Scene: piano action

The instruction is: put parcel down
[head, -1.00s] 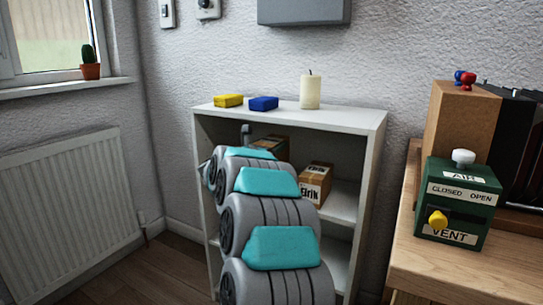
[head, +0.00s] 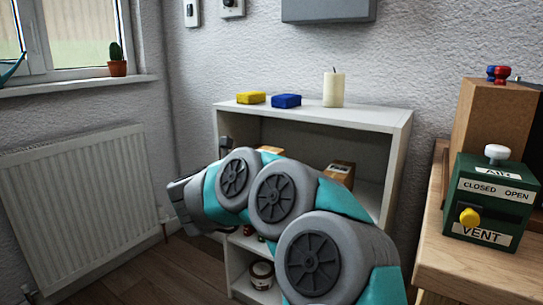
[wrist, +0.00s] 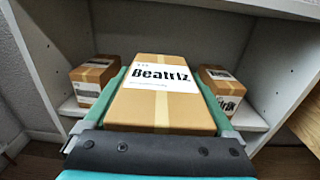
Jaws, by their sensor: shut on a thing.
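The parcel labelled "Beatriz" (wrist: 160,105) is a brown cardboard box with a white label and a pale tape strip. It fills the middle of the wrist view. My gripper (wrist: 162,84) is shut on it, with a teal finger along each side. The parcel is at the opening of a white shelf unit (wrist: 275,8), between two other parcels. I cannot tell whether its underside touches the shelf board.
One parcel (wrist: 95,80) stands left of the held one, and another (wrist: 222,88) stands right. A yellow block (head: 251,97), a blue block (head: 287,101) and a candle (head: 333,89) stand on the unit's top. A wooden bench with a green vent box (head: 490,200) is at right.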

